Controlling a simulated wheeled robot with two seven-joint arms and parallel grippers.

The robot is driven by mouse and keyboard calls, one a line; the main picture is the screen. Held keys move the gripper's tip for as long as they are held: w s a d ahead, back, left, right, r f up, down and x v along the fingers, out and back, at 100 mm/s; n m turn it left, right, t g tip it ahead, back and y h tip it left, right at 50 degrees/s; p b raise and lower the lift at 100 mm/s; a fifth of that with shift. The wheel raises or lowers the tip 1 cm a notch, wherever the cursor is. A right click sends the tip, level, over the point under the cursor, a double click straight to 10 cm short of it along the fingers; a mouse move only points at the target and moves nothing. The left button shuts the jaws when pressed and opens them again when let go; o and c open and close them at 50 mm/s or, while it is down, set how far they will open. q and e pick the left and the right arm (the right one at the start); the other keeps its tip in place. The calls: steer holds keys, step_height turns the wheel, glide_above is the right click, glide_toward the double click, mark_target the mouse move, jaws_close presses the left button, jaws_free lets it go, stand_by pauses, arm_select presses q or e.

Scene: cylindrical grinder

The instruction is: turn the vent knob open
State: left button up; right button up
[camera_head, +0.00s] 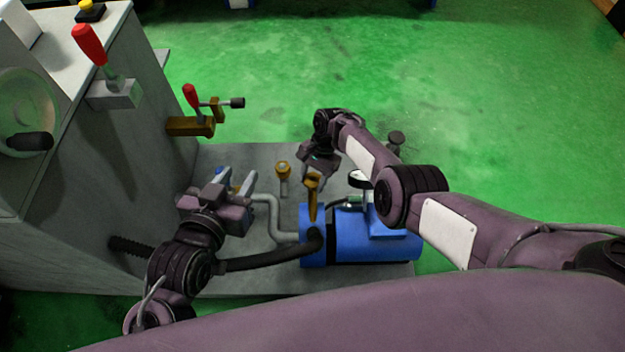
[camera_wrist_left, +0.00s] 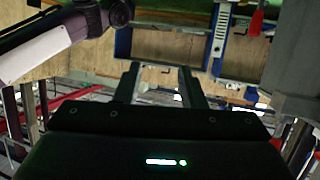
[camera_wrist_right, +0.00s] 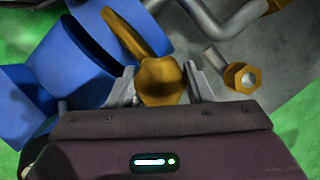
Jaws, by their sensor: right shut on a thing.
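A brass vent knob (camera_head: 313,183), a long stem with a thick faceted head, stands up from the blue pump (camera_head: 375,246). In the right wrist view the knob's head (camera_wrist_right: 160,79) sits between the two fingers of my right gripper (camera_wrist_right: 162,84). My right gripper (camera_head: 315,170) is shut on this head, reaching down from above; its fingertips are hard to make out in the head view. My left gripper (camera_head: 236,182) is open and empty, left of the pump; its two fingers (camera_wrist_left: 160,84) stand apart in the left wrist view.
A second brass fitting (camera_head: 283,168) stands just left of the held knob. A grey pipe (camera_head: 268,218) and a black hose (camera_head: 265,260) run to the pump. The grey machine (camera_head: 110,160) with a red-handled lever (camera_head: 90,45) and a brass clamp (camera_head: 192,124) is at left.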

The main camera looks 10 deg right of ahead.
steer(key=n+g+h+b, duration=0.1)
steer(key=n, duration=0.2)
steer(key=shift+f+n+b, duration=0.15)
steer(key=shift+n+b, duration=0.2)
steer(key=shift+n, duration=0.05)
steer(key=n+h+b, duration=0.1)
steer(key=n, duration=0.2)
arm_select(q)
step_height(320, 180, up, 24)
steer(key=s+a+t+h, duration=0.2)
steer(key=t+h, duration=0.3)
steer(key=t, duration=0.7)
steer(key=shift+a+t+h, duration=0.3)
steer(key=shift+a, duration=0.05)
arm_select(e)
steer(key=shift+n+g+h, duration=0.3)
arm_select(q)
steer(key=shift+s+r, duration=0.1)
arm_select(e)
steer(key=o, duration=1)
steer(key=shift+r, duration=0.25)
